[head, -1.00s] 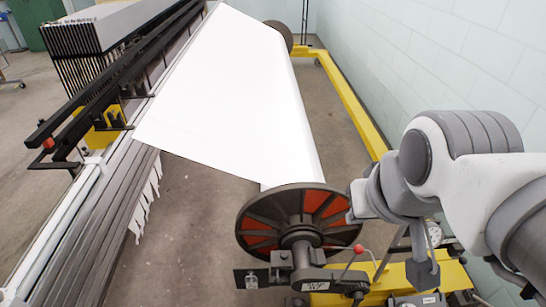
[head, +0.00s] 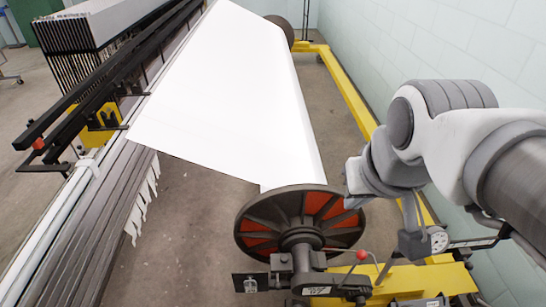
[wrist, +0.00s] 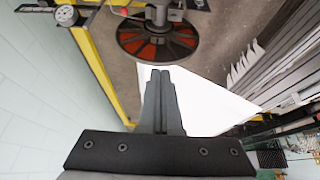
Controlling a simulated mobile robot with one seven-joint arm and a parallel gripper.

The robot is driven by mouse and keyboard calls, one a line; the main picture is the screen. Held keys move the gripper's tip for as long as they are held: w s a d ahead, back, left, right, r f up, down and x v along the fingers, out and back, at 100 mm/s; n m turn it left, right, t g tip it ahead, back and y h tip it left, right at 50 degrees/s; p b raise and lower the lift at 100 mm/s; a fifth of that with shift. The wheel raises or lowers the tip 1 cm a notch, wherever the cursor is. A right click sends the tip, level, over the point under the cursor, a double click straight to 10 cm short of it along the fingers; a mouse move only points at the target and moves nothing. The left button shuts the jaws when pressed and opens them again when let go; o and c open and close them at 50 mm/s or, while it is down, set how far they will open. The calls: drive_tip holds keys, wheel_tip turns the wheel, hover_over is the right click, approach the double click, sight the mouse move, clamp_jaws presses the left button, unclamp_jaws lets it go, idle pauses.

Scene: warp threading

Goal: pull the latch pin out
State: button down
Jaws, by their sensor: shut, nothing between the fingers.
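My gripper (wrist: 160,73) is shut and empty in the wrist view, its dark fingers together in front of the white sheet. In the head view my wrist hangs at the right, above the yellow frame and to the right of the reel. A small silver fitting (head: 250,285) stands on a dark plate left of the reel's bracket; it may be the latch pin, but it is too small to tell. A lever with a red knob (head: 362,256) sits on the bracket to its right. My gripper touches neither of them.
The reel (head: 300,228) with red panels bears the white sheet (head: 230,100). A dial gauge (head: 439,241) stands at the right by the yellow frame (head: 350,95). Grey loom beams run along the left. A pale wall closes the right side.

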drive_tip(key=w+a+f+g+b, duration=0.25)
drive_tip(key=w+f+b, duration=0.35)
drive_tip(key=w+f, duration=0.5)
drive_tip(key=m+g+b, duration=0.1)
drive_tip(key=g+b, duration=0.3)
drive_tip(key=b, duration=0.5)
hover_over(278, 282)
drive_tip(key=w+d, duration=0.4)
drive_tip(key=w, duration=0.1)
wheel_tip(278, 282, down, 30)
wheel_tip(278, 282, down, 18)
drive_tip(key=a+m+g+b, duration=0.1)
drive_tip(key=a+g+b, duration=0.1)
drive_tip(key=b, duration=0.1)
drive_tip(key=shift+w+a+y+b, duration=0.15)
drive_tip(key=shift+a+y+b, duration=0.15)
drive_tip(key=shift+a+b, duration=0.1)
drive_tip(key=shift+f, duration=0.1)
drive_tip(key=b+x, duration=0.3)
drive_tip(key=x, duration=0.7)
